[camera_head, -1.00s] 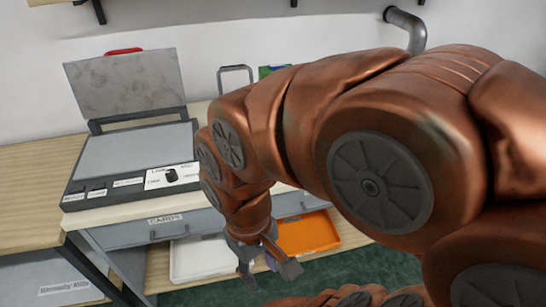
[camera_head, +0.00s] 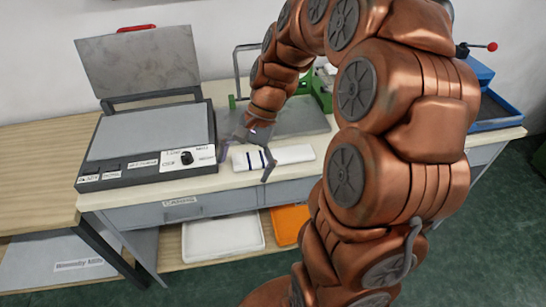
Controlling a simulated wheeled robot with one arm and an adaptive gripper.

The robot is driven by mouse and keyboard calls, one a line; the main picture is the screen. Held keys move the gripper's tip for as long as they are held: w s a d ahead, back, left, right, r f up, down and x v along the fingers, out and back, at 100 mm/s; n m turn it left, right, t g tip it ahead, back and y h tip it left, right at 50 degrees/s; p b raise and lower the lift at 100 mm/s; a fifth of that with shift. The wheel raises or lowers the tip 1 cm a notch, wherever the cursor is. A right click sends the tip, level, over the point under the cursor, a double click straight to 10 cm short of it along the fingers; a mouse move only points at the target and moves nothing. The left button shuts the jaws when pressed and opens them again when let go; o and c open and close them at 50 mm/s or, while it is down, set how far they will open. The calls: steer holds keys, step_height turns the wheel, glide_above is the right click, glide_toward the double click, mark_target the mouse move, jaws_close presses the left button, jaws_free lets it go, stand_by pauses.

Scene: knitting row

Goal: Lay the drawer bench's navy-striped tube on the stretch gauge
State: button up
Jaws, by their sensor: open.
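A white tube with navy stripes (camera_head: 292,154) lies flat along the front of the drawer bench (camera_head: 135,193). Its stripes are near its left end. My gripper (camera_head: 245,167) is open at that left end, one finger to the left of the tube and the other across its striped part in the picture. I cannot tell how high the fingers are or whether they touch it. Behind the tube is a grey plate (camera_head: 300,120) with green parts (camera_head: 320,88), partly hidden by my arm; I cannot tell whether this is the stretch gauge.
A press with a raised lid (camera_head: 140,62) and a dial (camera_head: 187,158) stands left of the tube. A white tray (camera_head: 222,238) and an orange tray (camera_head: 287,225) sit on the shelf below. A blue tray (camera_head: 497,112) is at the right.

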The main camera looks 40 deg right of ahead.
steer(key=w+d+f+m+t+y, duration=0.25)
steer(key=w+d+m, duration=0.4)
steer(key=d, duration=0.35)
steer(key=m+t, duration=0.2)
steer(key=m, duration=0.3)
glide_toward(274, 155)
steer(key=shift+w+a+f+y, duration=0.25)
steer(key=shift+a+f, duration=0.1)
steer(key=shift+a, duration=0.2)
steer(key=shift+f+m, duration=0.15)
steer(key=shift+m, duration=0.1)
steer(key=shift+p+x, duration=0.45)
steer(key=shift+x, duration=0.35)
steer(key=shift+d+f+p+x, duration=0.1)
steer(key=shift+p+x, duration=0.45)
steer(key=shift+x, duration=0.95)
steer(key=shift+d+f+p+x, duration=0.1)
steer(key=shift+p+x, duration=0.45)
steer(key=shift+x, duration=0.95)
steer(key=c, duration=1)
steer(key=shift+o, duration=0.2)
